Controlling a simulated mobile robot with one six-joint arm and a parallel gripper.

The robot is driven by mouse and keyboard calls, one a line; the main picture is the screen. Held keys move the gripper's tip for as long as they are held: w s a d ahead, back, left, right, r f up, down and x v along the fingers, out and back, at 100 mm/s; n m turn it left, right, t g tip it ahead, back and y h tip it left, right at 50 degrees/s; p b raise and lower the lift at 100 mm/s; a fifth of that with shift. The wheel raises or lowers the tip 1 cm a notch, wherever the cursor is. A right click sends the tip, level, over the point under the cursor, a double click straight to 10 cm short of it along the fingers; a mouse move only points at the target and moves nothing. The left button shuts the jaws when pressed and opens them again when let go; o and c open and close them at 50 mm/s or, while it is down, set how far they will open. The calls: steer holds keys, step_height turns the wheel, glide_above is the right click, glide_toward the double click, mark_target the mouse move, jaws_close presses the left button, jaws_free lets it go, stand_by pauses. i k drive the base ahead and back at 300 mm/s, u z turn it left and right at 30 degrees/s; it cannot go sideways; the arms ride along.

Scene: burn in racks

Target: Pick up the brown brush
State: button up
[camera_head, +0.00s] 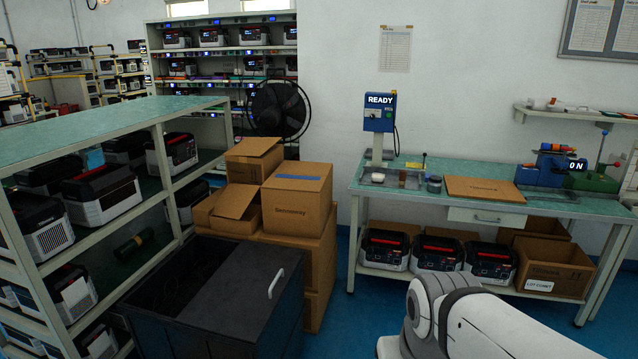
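I cannot clearly make out a brown brush. My gripper is out of view. Only a white and grey part of my own arm shows at the bottom right, in front of and below the bench.
The bench also bears a flat cardboard piece (485,188) and the READY device (380,112). Stacked cardboard boxes (297,200) and a dark bin (215,320) stand left of it. A green-topped shelf unit (90,132) fills the left. Blue floor shows between.

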mark_target(403, 173)
steer(key=i, duration=1.25)
steer(key=z, duration=0.55)
